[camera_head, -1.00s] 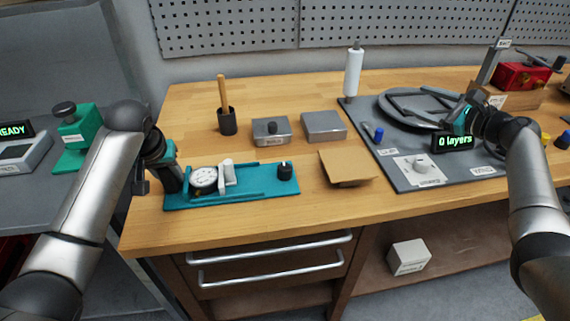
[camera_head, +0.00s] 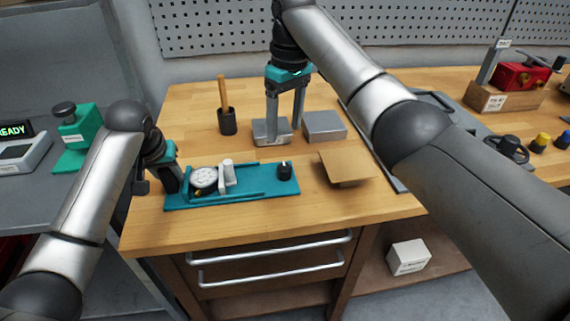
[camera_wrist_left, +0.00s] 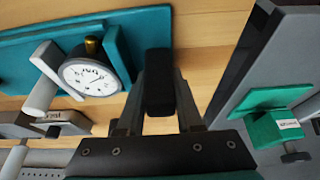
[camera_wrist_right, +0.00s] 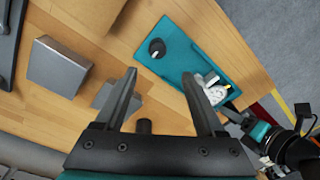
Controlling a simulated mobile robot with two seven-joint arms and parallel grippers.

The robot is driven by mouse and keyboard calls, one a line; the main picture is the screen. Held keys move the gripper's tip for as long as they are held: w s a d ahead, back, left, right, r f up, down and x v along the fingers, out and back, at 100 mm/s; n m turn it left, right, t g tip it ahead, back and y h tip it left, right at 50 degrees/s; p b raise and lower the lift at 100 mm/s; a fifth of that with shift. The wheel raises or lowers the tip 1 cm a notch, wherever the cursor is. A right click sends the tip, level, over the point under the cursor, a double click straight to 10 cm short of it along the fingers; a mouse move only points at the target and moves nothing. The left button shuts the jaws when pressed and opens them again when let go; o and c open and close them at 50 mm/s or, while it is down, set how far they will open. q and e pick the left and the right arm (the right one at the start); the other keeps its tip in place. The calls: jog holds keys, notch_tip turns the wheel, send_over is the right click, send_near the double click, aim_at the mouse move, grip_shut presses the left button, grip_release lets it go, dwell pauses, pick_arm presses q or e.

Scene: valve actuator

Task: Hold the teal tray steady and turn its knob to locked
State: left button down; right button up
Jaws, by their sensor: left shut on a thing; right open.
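The teal tray (camera_head: 276,191) lies on the wooden bench with a white-faced dial gauge (camera_head: 204,178) and a pale lever or post (camera_head: 228,171) on it. Its black knob (camera_head: 285,171) is at the right end; its setting is too small to read. In the right wrist view the knob (camera_wrist_right: 157,47) shows on the tray's bare end. My left gripper (camera_head: 171,180) is shut on a black block (camera_wrist_left: 160,85) at the tray's left end. My right gripper (camera_head: 283,138) is open and empty, behind the knob, over a small grey block (camera_head: 263,133); nothing is between its fingers.
A grey box (camera_head: 323,126), a cardboard-coloured sheet (camera_head: 347,167) and a dark cup with a wooden handle (camera_head: 227,121) stand close around the tray. A green device (camera_head: 77,135) sits on the side table at left. Bare bench lies in front of the tray.

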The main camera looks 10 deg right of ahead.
aim_at(285, 167)
jog(key=shift+s+a+f+n+h, duration=0.15)
jog(key=shift+f+n+h, duration=0.3)
jog(key=shift+f, duration=5.2)
grip_shut()
